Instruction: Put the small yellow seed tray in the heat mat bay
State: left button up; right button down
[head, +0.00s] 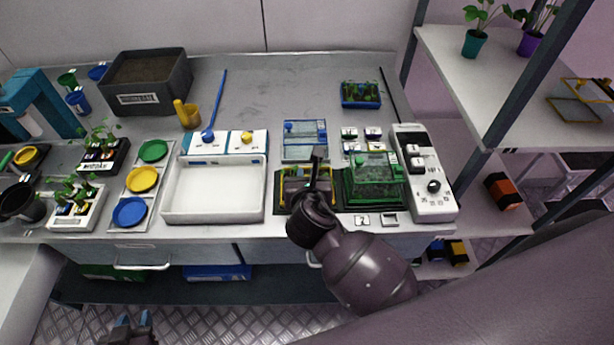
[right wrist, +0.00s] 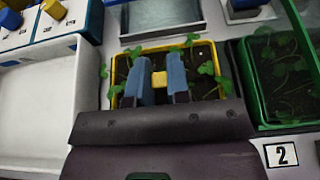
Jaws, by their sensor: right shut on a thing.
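The small yellow seed tray (head: 281,187) holds dark soil and green seedlings. In the right wrist view the tray (right wrist: 116,64) lies beneath my right gripper (right wrist: 160,82); its blue fingers are shut on the tray's yellow grip block. In the head view my right gripper (head: 310,183) hides part of the tray. The tray is at the left half of a dark heat mat (head: 279,209), beside a green tray under a clear green cover (head: 373,182). I cannot tell whether the tray rests on the mat. My left gripper (head: 133,328) is low at the bottom left, fingers apart and empty.
A white basin (head: 213,215) stands just left of the mat. A white control box (head: 433,205) with a dial stands right of the green cover. A clear blue-framed box (head: 304,139) is behind the yellow tray. A metal shelf (head: 480,75) rises at the right.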

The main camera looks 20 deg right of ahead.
jog(key=c, duration=1.1)
grip_release()
jog(key=shift+s+r, duration=0.1)
jog(key=shift+s, duration=0.05)
jog(key=v, duration=1.1)
jog(key=shift+s+r+p, duration=0.15)
jog(key=shift+s+p, duration=0.1)
jog(key=shift+p, duration=0.2)
jog(key=shift+a, duration=0.1)
